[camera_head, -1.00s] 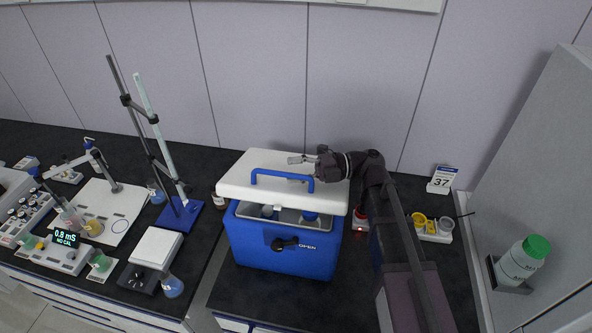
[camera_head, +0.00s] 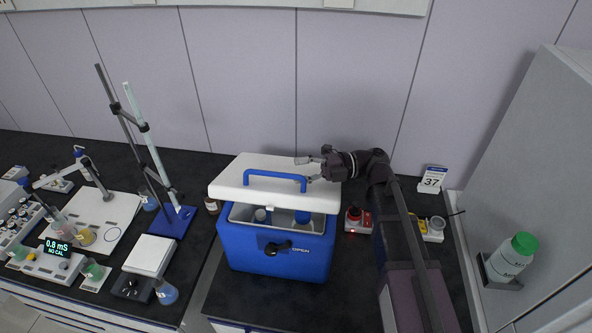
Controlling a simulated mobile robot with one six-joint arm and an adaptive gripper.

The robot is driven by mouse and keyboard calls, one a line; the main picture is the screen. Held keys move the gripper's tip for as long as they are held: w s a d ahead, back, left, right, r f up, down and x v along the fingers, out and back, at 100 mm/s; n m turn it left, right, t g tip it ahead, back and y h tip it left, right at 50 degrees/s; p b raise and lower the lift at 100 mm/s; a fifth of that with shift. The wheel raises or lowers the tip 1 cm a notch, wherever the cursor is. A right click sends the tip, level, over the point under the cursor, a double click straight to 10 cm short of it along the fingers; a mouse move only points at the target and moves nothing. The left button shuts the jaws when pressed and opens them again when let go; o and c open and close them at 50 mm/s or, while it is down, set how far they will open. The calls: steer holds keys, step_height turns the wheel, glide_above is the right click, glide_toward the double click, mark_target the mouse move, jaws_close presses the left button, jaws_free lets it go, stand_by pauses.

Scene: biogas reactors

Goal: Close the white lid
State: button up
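The white lid (camera_head: 232,185) with a blue bar handle (camera_head: 275,175) sits tilted above the blue box (camera_head: 262,262). A gap at the front shows the metal inner tub (camera_head: 240,213) and some blue-topped items inside. My gripper (camera_head: 300,170) is over the right part of the lid, beside the right end of the handle, pointing left. Its two fingers show apart, with nothing seen between them. Whether the fingers touch the lid I cannot tell.
A red-and-white device (camera_head: 357,221) stands right of the box under my arm. A stand on a blue base (camera_head: 175,222) and a white-topped instrument (camera_head: 152,254) are to the left. A bottle with a green cap (camera_head: 512,256) is at the far right. Dark bench shows in front of the box.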

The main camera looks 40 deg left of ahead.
mark_target(317, 186)
steer(key=shift+w+d+r, duration=0.25)
steer(key=shift+w+d, duration=0.45)
steer(key=shift+w, duration=0.05)
steer(key=shift+w+d+r+p, duration=0.3)
steer(key=shift+w+d+p, duration=0.15)
steer(key=shift+d, duration=0.3)
steer(key=shift+w+d, duration=0.2)
steer(key=shift+w, duration=0.15)
steer(key=w+d+r+p, duration=0.1)
steer(key=w+d, duration=0.4)
steer(key=shift+d+r+p, duration=0.2)
steer(key=shift+r+p, duration=0.2)
stand_by(0.6)
